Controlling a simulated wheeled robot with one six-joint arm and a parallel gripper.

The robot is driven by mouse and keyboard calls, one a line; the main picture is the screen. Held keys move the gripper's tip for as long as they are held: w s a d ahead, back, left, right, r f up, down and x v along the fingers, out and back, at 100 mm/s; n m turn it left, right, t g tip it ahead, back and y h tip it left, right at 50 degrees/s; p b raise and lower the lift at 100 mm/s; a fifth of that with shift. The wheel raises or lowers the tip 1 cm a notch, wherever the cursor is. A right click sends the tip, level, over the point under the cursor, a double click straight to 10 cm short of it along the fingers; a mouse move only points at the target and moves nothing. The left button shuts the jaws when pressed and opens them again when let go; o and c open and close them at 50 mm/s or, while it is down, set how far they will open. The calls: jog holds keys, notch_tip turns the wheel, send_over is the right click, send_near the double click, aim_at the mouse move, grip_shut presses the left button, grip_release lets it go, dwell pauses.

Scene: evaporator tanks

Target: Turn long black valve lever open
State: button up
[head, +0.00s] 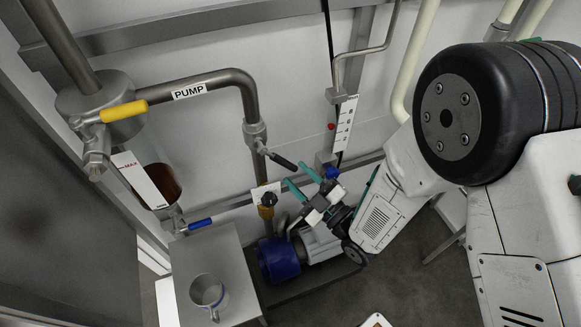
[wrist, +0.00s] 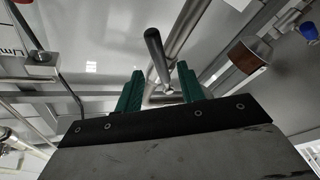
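The long black valve lever (head: 283,161) sticks out to the lower right from a valve on the steel pump pipe (head: 248,100) in the head view. My gripper (head: 294,173) has two teal fingers, spread apart, with their tips close to the lever's free end. In the wrist view the lever (wrist: 156,52) appears between and beyond the fingers of my gripper (wrist: 160,80), a little nearer the middle than either finger. The gripper is open and holds nothing. I cannot tell whether the lever touches a finger.
A yellow lever (head: 124,111) and a blue lever (head: 199,224) are on the tank at the left. A blue pump motor (head: 279,259) stands below my gripper. A metal cup (head: 207,291) is on a grey stand. A scale strip (head: 346,123) hangs to the right of the lever.

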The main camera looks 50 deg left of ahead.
jog(key=shift+d, duration=0.1)
jog(key=shift+w, duration=0.1)
jog(key=c, duration=0.4)
jog(key=shift+w+r, duration=0.4)
jog(key=shift+w, duration=0.05)
grip_shut()
jog(key=w+d+r+m+h, duration=0.1)
jog(key=w+d+r+m, duration=0.25)
jog(key=r, duration=0.25)
jog(key=w+d+r+m+h, duration=0.2)
jog(key=w+r+m, duration=0.1)
jog(key=r+m, duration=0.25)
notch_tip(320, 180, down, 4)
jog(key=s+d+m+h, duration=0.1)
jog(key=d+m+h, duration=0.2)
jog(key=m, duration=0.6)
jog(key=s+a+f, duration=0.2)
jog(key=a, duration=0.3)
jog(key=s+a+f, duration=0.3)
jog(key=a, duration=0.3)
jog(key=shift+f+g, duration=0.2)
jog(key=shift+g, duration=0.2)
